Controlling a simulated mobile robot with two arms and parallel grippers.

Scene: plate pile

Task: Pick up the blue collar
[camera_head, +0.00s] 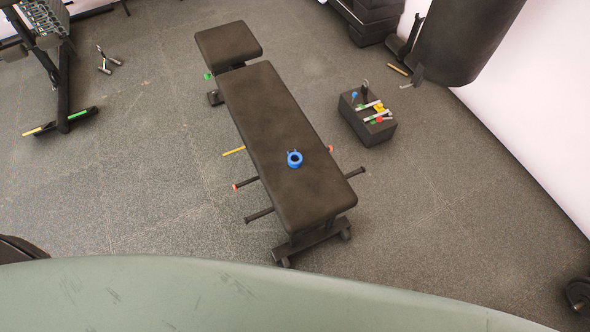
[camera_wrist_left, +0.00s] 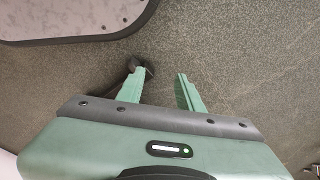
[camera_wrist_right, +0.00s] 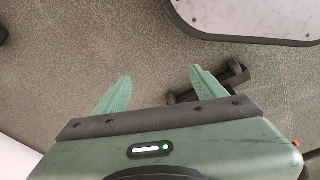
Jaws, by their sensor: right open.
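The blue collar (camera_head: 294,159) is a small ring lying on the black pad of the bench (camera_head: 262,110), toward its near end. In the head view neither gripper shows. In the left wrist view my left gripper (camera_wrist_left: 158,84) has its two green fingers apart with nothing between them, above the floor. In the right wrist view my right gripper (camera_wrist_right: 160,88) is open and empty, also above the floor. The collar is not visible in either wrist view, so both grippers are away from it.
A black box (camera_head: 368,120) with small coloured items stands right of the bench. Pegs stick out from the bench sides. A rack (camera_head: 50,60) stands at the far left, and a punching bag (camera_head: 465,40) hangs at the upper right. Floor left of the bench is mostly clear.

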